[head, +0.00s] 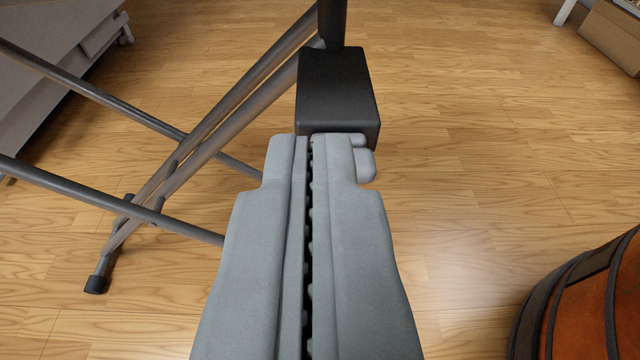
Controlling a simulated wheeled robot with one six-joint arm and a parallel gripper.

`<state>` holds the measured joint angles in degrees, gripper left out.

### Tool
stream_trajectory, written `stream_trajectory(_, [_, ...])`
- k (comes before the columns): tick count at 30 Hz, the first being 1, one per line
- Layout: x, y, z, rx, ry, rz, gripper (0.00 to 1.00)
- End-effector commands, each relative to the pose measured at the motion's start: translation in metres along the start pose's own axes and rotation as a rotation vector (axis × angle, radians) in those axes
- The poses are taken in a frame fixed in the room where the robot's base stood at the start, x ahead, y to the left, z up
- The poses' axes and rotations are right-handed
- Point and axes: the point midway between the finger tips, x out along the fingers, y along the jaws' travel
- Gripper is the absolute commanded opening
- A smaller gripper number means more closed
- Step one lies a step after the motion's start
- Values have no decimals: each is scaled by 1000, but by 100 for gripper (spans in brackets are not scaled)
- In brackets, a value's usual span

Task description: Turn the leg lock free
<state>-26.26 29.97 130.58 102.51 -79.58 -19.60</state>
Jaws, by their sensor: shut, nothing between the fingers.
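My gripper (314,140) is in the middle of the head view, its two grey fingers shut together with only a thin dark seam between them. Its tips are at the near lower edge of a black block (338,85), overlapping it in the picture; I cannot tell whether they touch. The block sits below a dark upright post (332,20), beside crossed metal legs (190,140). A small light-grey piece (366,165) shows just right of the fingertips, mostly hidden; I cannot tell whether it is the leg lock. No other lock part is clear.
Dark metal bars (90,92) cross the left side, and one leg ends in a black foot (96,284). A grey cabinet (50,60) stands at upper left. An orange container with dark bands (590,310) is at lower right. A cardboard box (610,35) is at upper right. Wood floor between is clear.

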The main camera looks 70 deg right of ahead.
Motion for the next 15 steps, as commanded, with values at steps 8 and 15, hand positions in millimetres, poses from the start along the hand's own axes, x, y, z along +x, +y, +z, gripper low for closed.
stream_trajectory(8, [46, 0, 0, -1, -1, 3, 0])
stream_trajectory(15, [68, 0, 16, -4, -1, -1, 0])
